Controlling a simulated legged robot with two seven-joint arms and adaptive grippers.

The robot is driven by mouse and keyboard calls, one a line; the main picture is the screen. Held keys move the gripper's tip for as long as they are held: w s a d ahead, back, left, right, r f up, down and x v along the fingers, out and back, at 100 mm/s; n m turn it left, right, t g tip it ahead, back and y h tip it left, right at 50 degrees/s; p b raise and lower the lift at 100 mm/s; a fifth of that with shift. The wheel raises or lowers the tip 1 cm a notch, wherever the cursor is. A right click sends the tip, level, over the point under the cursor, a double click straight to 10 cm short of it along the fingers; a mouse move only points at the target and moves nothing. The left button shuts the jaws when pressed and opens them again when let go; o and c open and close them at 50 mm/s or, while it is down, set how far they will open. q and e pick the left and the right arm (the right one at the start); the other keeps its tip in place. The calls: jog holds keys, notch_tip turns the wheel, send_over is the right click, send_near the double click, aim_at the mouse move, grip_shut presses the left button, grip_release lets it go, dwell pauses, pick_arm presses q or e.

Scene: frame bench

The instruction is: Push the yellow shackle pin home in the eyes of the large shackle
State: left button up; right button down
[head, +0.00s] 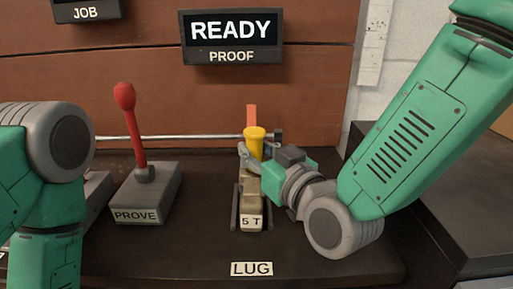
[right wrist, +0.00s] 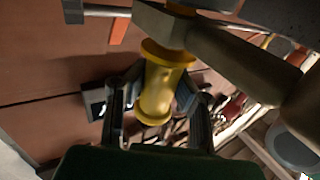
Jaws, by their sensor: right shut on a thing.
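The large shackle (head: 251,187) is a beige metal piece standing in a dark slotted base marked 5 T; its thick limb (right wrist: 240,60) crosses the right wrist view. The yellow shackle pin (head: 255,135) is at the top of the shackle. In the right wrist view the pin's thick handle (right wrist: 156,90) lies between the fingers, its flange at or close to a shackle eye (right wrist: 160,25). A bit of yellow shows beyond that eye. The far eye is not clear. My right gripper (head: 248,155) is shut on the pin. My left gripper is out of view.
A grey box marked PROVE (head: 148,195) with a red-knobbed lever (head: 133,125) stands to the left. A READY sign (head: 231,35) hangs behind. An orange strip (head: 251,115) and a thin rod (head: 180,137) are behind the pin. The bench front by the LUG label (head: 251,269) is clear.

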aim_at(252, 129)
jog(key=shift+f, duration=0.4)
jog(key=shift+r, duration=0.1)
jog(key=shift+r+p, duration=0.45)
jog(key=shift+r, duration=0.05)
jog(key=shift+w+r+p, duration=0.2)
jog(key=shift+r+p, duration=0.25)
jog(key=shift+r, duration=0.05)
jog(key=shift+w+a+r+p, duration=0.1)
jog(key=shift+a+r+p, duration=0.1)
jog(key=shift+r+p, duration=1.45)
jog(key=shift+r, duration=0.35)
jog(key=shift+p, duration=0.3)
jog(key=shift+f, duration=0.25)
dwell(0.4)
jog(key=shift+f+b, duration=0.3)
jog(key=shift+b, duration=0.1)
